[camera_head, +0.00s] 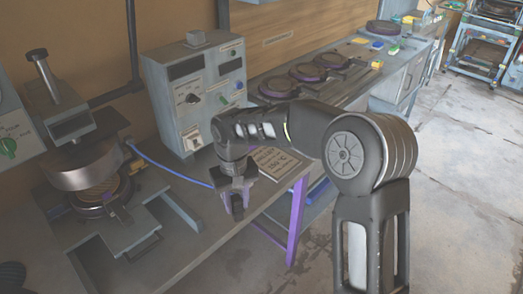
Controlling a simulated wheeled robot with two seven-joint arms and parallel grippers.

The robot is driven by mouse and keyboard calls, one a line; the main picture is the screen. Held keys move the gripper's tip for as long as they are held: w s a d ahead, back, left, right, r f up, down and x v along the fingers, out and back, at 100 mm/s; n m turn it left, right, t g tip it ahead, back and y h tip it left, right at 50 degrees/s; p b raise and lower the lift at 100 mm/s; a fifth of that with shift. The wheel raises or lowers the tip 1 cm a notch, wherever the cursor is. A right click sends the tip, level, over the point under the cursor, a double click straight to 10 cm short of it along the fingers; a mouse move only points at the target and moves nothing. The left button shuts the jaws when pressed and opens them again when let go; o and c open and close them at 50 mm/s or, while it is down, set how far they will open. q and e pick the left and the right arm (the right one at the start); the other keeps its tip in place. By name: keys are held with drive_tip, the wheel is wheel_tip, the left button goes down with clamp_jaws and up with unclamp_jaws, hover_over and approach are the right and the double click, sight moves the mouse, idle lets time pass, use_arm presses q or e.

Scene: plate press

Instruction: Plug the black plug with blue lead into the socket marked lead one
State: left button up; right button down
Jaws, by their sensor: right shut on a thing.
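My right gripper (236,205) hangs over the front part of the bench, pointing down, in front of the grey control box (198,90). It is shut on the black plug, which is mostly hidden between the dark fingers. The blue lead (170,170) runs from the press (85,170) at the left across the bench to this gripper. The control box has dials, a green switch and small labels. The label text is too small to read, so I cannot tell which socket is lead one. My left gripper is not in view.
A printed sign (280,163) lies behind my right gripper on the bench. Dark round plates (307,72) stand on the counter behind. The purple bench leg (297,220) marks the right end; open floor lies beyond.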

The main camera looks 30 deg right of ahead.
drive_tip(key=shift+s+d, duration=0.2)
drive_tip(key=shift+d, duration=0.3)
drive_tip(key=w+d+f+t+b, duration=0.2)
drive_tip(key=w+f+t+b, duration=0.1)
drive_tip(key=w, duration=0.3)
drive_tip(key=w+d+f+t+b, duration=0.2)
drive_tip(key=w, duration=0.4)
drive_tip(key=w+a+r+n+t+y+b, duration=0.1)
drive_tip(key=w+r+n+t+y+b, duration=0.3)
drive_tip(key=w+t, duration=0.5)
drive_tip(key=shift+a+r+y+b, duration=0.25)
drive_tip(key=shift+r+y+b, duration=0.5)
drive_tip(key=shift+b, duration=0.15)
drive_tip(key=shift+w, duration=0.2)
